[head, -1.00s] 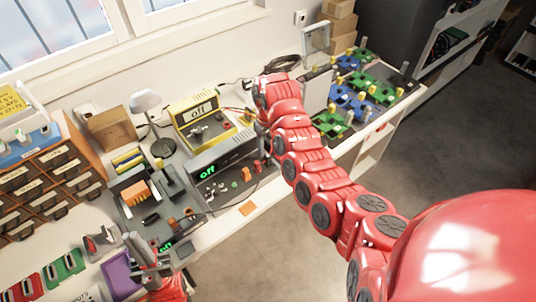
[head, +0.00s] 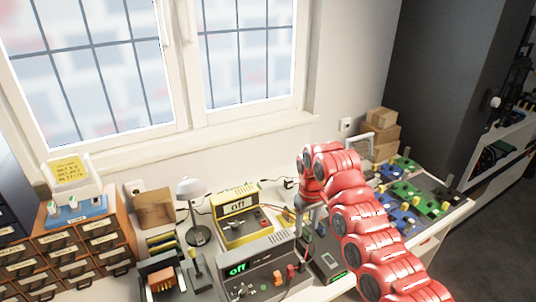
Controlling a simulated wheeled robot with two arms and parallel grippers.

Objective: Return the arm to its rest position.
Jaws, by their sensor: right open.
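My right arm, red and segmented, comes in from the bottom right and arches up over the workbench. Its wrist bends down, and my right gripper (head: 307,228) hangs small and grey at the end, over the bench between the yellow instrument and the black device. I see nothing held in it. Whether its fingertips touch anything is hard to tell. My left arm and gripper are out of view.
A yellow instrument (head: 243,222) and a grey instrument reading "off" (head: 262,275) stand left of the gripper. A black device (head: 329,262) lies just below it. Green and blue boards (head: 403,195) lie to the right. A lamp (head: 194,189) and drawer cabinet (head: 75,252) stand left.

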